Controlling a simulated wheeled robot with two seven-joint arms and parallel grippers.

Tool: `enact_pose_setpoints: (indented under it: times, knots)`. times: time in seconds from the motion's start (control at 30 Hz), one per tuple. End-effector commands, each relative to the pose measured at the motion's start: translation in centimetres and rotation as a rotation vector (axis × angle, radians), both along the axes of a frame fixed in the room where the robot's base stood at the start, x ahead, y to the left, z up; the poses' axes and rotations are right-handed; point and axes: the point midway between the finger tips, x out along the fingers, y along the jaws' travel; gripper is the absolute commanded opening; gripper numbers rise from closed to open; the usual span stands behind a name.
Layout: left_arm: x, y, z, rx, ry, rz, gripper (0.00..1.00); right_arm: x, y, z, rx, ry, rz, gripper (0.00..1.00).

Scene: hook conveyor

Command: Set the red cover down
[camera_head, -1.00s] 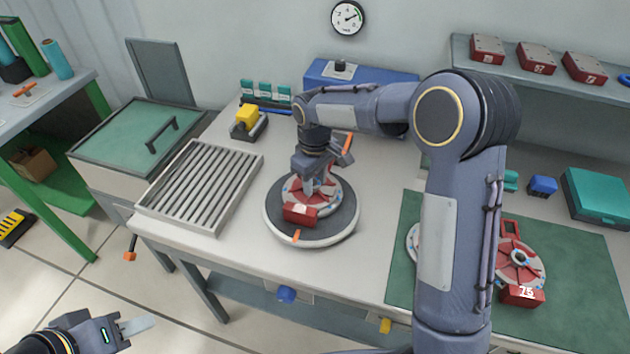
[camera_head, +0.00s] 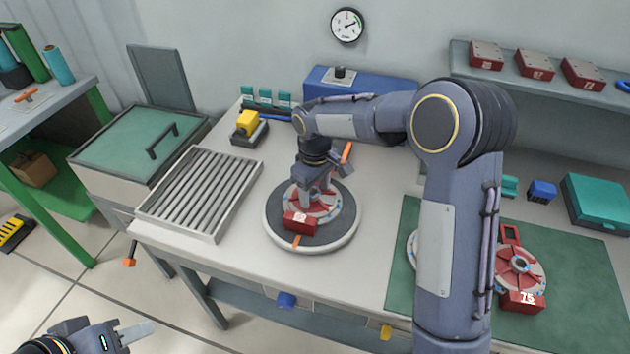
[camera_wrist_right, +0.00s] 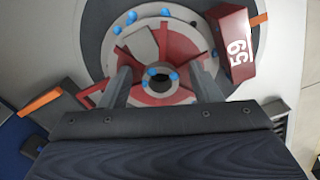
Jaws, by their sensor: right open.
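The red cover (camera_head: 322,211), a round red-and-white disc with a red block on its rim, lies on the dark round turntable (camera_head: 345,228). In the right wrist view the cover (camera_wrist_right: 191,47) shows its red block marked 59 and a hub (camera_wrist_right: 158,80) with blue dots. My right gripper (camera_head: 320,186) is over the cover's middle. In the right wrist view its open fingers (camera_wrist_right: 161,90) stand on either side of the hub, with visible gaps; their exact height is unclear. My left gripper (camera_head: 128,332) is at the lower left, away from the table; its jaw opening is unclear.
A slatted metal tray (camera_head: 200,191) stands left of the turntable. A green mat (camera_head: 575,275) at right holds another red disc (camera_head: 521,268) marked 75, and one mostly hidden behind my right arm. Red blocks (camera_head: 534,64) line the shelf. Bare table lies between turntable and mat.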

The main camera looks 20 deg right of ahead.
Motion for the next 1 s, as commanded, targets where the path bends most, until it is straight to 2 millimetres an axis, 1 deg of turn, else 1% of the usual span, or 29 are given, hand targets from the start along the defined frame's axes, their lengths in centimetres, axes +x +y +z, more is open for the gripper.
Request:
enact_pose_setpoints:
  times: [0.17, 0.4, 0.5, 0.6, 0.7, 0.87, 0.97, 1.0]
  knots:
    - [0.0, 0.0, -0.2, 0.0, 0.0, 0.0, 0.36, 0.1, 0.0, 2.4, 0.002, -0.006, 0.0, 0.57]
    - [0.0, 0.0, -0.4, 0.0, 0.0, 0.0, 0.36, 0.1, 0.1, 7.7, 0.002, -0.006, 0.001, 0.57]
    - [0.0, 0.0, -0.5, 0.0, 0.0, 0.0, 0.36, 0.1, 0.0, 9.5, 0.001, -0.005, 0.0, 0.57]
    - [0.0, 0.0, -0.4, 0.0, 0.0, 0.0, 0.36, 0.1, 0.0, 10.9, 0.0, -0.004, 0.0, 0.57]
    - [0.0, 0.0, -0.5, 0.0, 0.0, 0.0, 0.36, 0.0, 0.0, 11.7, 0.0, -0.001, 0.0, 0.57]
    - [0.0, 0.0, -0.4, 0.0, 0.0, 0.0, 0.36, 0.0, 0.0, 12.2, 0.001, -0.002, -0.001, 0.57]
    - [0.0, 0.0, -0.4, 0.0, 0.0, 0.0, 0.36, -0.8, -0.7, 12.7, 0.017, -0.011, -0.02, 0.57]
    - [0.0, 0.0, -0.4, 0.0, 0.0, 0.0, 0.36, -1.5, -1.2, 13.1, 0.032, -0.019, -0.038, 0.57]
